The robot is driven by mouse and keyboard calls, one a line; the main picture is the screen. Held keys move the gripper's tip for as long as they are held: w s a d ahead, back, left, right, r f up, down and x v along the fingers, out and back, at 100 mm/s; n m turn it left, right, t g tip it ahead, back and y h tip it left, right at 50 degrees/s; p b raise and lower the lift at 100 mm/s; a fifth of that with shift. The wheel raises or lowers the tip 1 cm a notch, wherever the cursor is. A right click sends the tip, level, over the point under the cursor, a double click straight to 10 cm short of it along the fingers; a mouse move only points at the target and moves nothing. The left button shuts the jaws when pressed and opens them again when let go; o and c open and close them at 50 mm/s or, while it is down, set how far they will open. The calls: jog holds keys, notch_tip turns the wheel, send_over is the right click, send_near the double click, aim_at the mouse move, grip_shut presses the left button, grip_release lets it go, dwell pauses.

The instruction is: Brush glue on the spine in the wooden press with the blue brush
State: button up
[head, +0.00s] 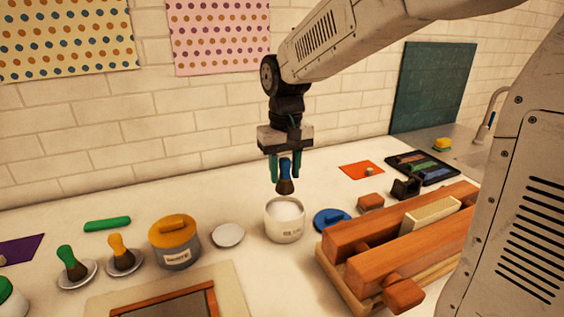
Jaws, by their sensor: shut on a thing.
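My gripper (285,178) is shut on the blue brush (285,167), which hangs upright with its dark bristles down. The bristles are just above the open mouth of a white pot (284,226) filled with white stuff, and look apart from it. The wooden press (365,240) stands at the right, with two reddish beams on a lighter base. A cream block (430,217) is clamped between the beams, its top edge showing. My own arm hides the right end of the press.
A blue lid (331,220) lies between pot and press. An empty saucer (228,235), a yellow-lidded grey pot (174,252), a yellow brush (117,245) and a green brush (67,257) are at left. A black tray (447,177) and black dispenser (405,188) stand behind the press.

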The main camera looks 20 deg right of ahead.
aim_at(285, 193)
jog(key=shift+f, duration=2.65)
jog(key=shift+s+f, duration=0.1)
jog(key=shift+f, duration=0.5)
jog(key=shift+r, duration=3.55)
